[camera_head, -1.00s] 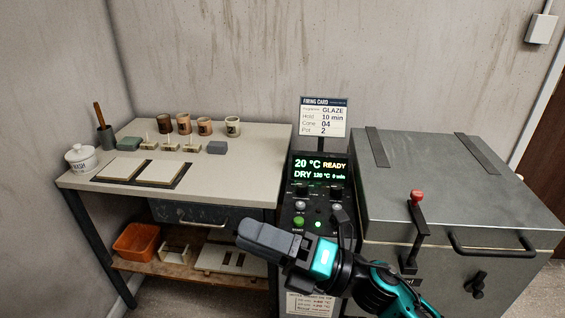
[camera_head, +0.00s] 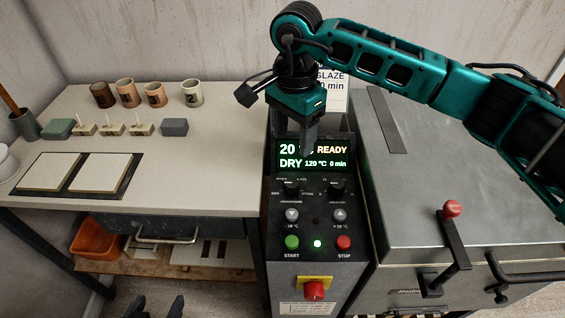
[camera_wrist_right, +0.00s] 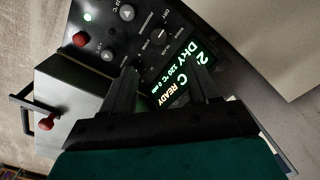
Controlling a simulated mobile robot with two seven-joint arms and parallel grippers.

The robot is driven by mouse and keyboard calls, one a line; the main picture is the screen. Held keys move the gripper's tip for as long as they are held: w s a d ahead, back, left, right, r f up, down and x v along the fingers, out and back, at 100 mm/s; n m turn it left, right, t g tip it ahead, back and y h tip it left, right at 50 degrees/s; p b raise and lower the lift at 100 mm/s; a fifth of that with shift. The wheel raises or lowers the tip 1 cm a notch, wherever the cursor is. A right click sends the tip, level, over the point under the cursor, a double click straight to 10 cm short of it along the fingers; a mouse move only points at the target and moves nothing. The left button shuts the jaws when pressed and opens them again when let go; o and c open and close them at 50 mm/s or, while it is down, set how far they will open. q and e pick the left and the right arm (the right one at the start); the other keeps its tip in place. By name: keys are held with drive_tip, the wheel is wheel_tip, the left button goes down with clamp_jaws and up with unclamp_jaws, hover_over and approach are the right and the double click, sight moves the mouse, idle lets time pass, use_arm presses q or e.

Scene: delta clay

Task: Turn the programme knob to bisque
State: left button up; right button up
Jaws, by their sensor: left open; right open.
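The programme knob (camera_head: 291,188) is the left of two dark knobs under the kiln controller's display (camera_head: 313,155); it also shows in the right wrist view (camera_wrist_right: 160,37). The display reads 20, READY, and DRY 120 °C 0 min. The knob's exact pointer direction is too small to tell. My right gripper (camera_head: 308,148) points down in front of the display, above the knobs, covering part of the top line. In the right wrist view its fingers (camera_wrist_right: 163,85) are apart and empty. My left gripper (camera_head: 157,306) shows only fingertips, apart, at the bottom edge.
Below the knobs are two grey buttons, green START (camera_head: 292,242), red STOP (camera_head: 344,242) and a red knob on yellow (camera_head: 314,290). The kiln (camera_head: 440,190) with its red-tipped lever (camera_head: 452,209) stands right. A workbench (camera_head: 215,150) with cups and tiles stands left. My right arm partly hides the firing card (camera_head: 332,90).

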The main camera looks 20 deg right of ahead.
sight(292, 182)
wheel_tip(292, 182, down, 13)
drive_tip(key=shift+s+r, duration=0.15)
idle(0.4)
drive_tip(key=c, duration=1)
drive_tip(key=shift+c, duration=0.2)
